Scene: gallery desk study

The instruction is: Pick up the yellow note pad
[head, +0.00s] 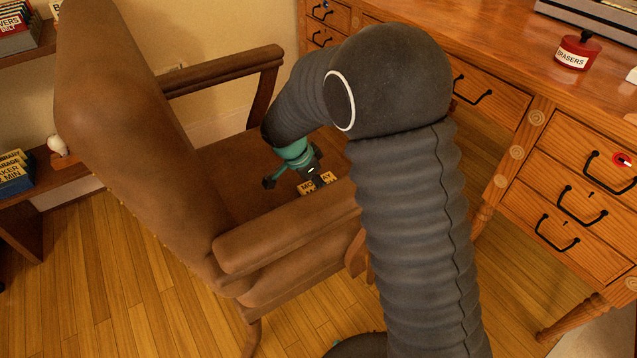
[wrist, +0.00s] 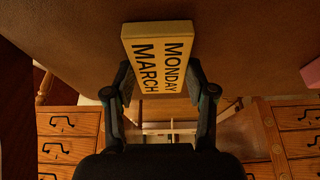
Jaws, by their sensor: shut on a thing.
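The yellow note pad (wrist: 158,50) is a pale yellow block with "MONDAY" and "MARCH" in dark letters. In the wrist view it sits between the two dark fingers of my gripper (wrist: 160,88), which is shut on its sides. In the head view my gripper (head: 297,181) is over the brown chair's seat (head: 225,172), and the pad (head: 325,181) shows in part by the fingers, just behind the near armrest. Whether the pad touches the seat or is clear of it I cannot tell.
The brown armchair's near armrest (head: 290,230) and tall back (head: 130,110) flank my gripper. A wooden desk (head: 515,55) with drawers stands at right, bearing a red erasers pot (head: 577,52). Shelves with books (head: 14,172) are at left. Open wooden floor lies in front.

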